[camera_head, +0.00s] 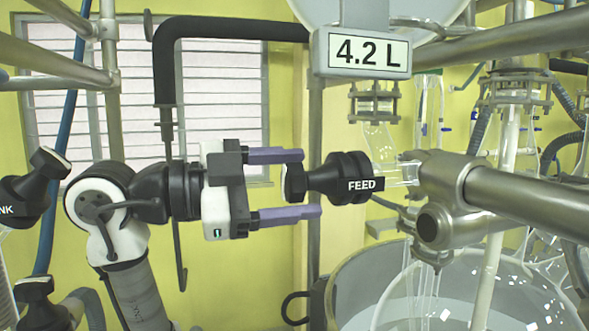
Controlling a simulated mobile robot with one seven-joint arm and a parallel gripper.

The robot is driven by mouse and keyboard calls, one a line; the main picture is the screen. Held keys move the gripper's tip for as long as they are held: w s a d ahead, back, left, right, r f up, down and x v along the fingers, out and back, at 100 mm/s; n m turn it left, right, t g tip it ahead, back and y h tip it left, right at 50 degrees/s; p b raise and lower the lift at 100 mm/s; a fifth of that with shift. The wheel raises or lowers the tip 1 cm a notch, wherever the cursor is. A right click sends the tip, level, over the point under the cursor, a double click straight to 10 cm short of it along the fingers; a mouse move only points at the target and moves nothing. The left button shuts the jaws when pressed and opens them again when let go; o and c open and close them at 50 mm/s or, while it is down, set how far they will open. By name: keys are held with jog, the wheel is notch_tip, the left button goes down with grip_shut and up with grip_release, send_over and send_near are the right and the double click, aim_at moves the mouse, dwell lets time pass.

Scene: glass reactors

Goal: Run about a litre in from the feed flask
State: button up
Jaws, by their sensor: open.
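The feed valve (345,178) is a black knob and body with a white "FEED" label, on a glass side arm at the centre. Its knob end faces left. My gripper (308,184) is open, with one purple finger above and one below the knob end, apart from it as far as I can tell. The feed flask (372,10) is only partly in view at the top. A display (368,51) under it reads 4.2 L. A large glass vessel (345,285) stands below right.
Metal frame bars (520,200) and a clamp (440,190) sit right of the feed valve. Another black valve (30,185), its label ending in "NK", is at the far left. A black pipe (230,28) runs behind my arm. Glass tubes and hoses crowd the right.

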jog(key=shift+w+d, duration=0.1)
jog(key=shift+d, duration=0.25)
jog(key=shift+c, duration=0.5)
jog(key=c, duration=0.9)
jog(key=shift+n, duration=0.3)
jog(key=n+b, duration=0.2)
jog(key=n, duration=0.2)
jog(key=shift+f+n, duration=0.1)
jog(key=shift+n, duration=0.3)
jog(key=n+b, duration=0.1)
jog(key=n, duration=0.4)
jog(key=shift+n, duration=0.4)
